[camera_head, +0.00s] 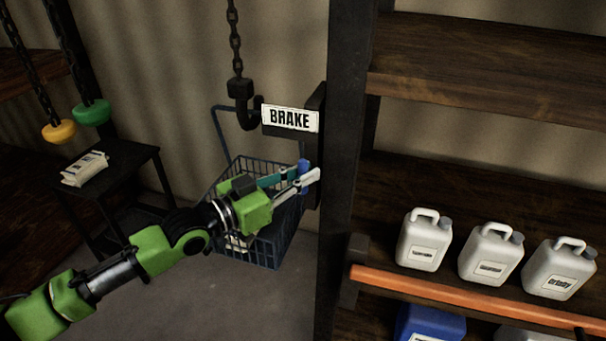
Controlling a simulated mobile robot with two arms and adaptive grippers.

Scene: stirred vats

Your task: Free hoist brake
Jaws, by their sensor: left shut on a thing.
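A white sign reading BRAKE (290,118) is fixed beside a dark upright post. Just below it is a small blue brake handle (304,168). My left gripper (304,177) reaches in from the left and is shut on the blue handle, one finger on each side of it. The fingers hide part of the handle and whatever it is mounted on. A dark hoist hook (243,102) hangs on a chain (234,40) at the left of the sign. My right gripper is not in view.
A blue wire basket (268,248) hangs behind my left gripper. At right, a wooden shelf with an orange front rail (450,292) holds white jugs (490,252). Green (92,113) and yellow (59,131) pulls hang at left above a small dark table (125,165) with a pale packet (85,169).

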